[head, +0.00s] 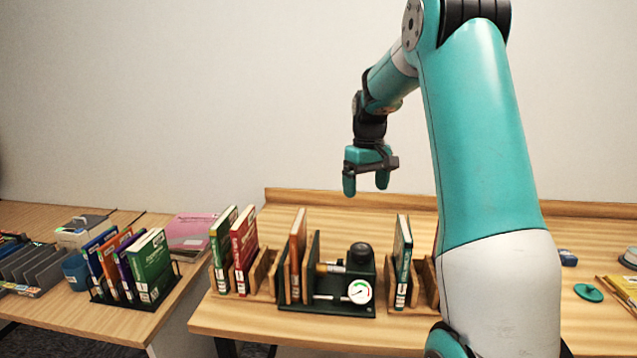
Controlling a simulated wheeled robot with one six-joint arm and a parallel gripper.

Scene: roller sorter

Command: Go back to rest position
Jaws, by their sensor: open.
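My gripper (366,183) hangs from my teal arm above the middle of the wooden table (230,314), pointing down. Its two teal fingers are apart with nothing between them. Below it stands a dark green device (340,306) with a white dial (360,291) and a black knob (361,254). An orange book (297,250) stands upright at the device's left side. The gripper is well clear of the device and the books.
A green book (222,235) and a red book (243,240) stand in a wooden rack at left. A side table holds several books in a black rack (175,268) and a blue cup (76,272).

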